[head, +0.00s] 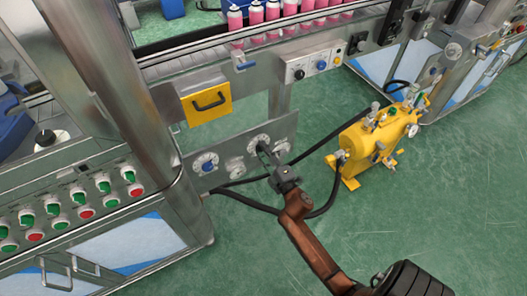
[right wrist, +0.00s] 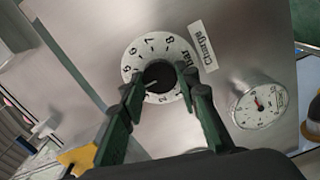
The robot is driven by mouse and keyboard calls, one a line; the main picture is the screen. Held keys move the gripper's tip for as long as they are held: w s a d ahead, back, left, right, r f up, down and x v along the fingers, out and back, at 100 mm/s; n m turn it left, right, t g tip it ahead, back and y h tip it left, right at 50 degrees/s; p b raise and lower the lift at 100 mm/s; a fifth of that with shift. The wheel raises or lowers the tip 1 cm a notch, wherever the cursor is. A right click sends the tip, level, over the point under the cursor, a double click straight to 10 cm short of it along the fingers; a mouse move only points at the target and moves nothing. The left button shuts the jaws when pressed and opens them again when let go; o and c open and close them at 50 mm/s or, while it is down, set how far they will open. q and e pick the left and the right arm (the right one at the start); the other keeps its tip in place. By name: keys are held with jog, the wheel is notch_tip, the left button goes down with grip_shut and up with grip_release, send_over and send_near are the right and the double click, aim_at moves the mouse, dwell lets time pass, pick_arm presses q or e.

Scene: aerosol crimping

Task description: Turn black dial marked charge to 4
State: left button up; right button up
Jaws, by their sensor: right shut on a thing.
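The charge dial (right wrist: 160,76) is a black round knob on a white numbered scale, with a "Charge" label (right wrist: 203,46) beside it in the right wrist view. Numerals 5 to 8 show along its left and upper edge. A white pointer line on the knob points to the lower left, where a finger hides part of the scale. My right gripper (right wrist: 167,88) is shut on the knob, one green finger on each side. In the head view, the right gripper (head: 268,158) is at the dial (head: 258,142) on the grey panel. My left gripper is out of view.
A round gauge (right wrist: 258,104) sits beside the dial. A blue-centred dial (head: 206,163) is at the panel's left. A yellow pump unit (head: 372,142) with black hoses stands on the floor to the right.

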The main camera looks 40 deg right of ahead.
jog(key=o, duration=1)
jog(key=shift+d+f, duration=0.1)
jog(key=shift+c, duration=0.2)
jog(key=shift+o, duration=1)
jog(key=shift+s, duration=0.1)
jog(key=v, duration=1.2)
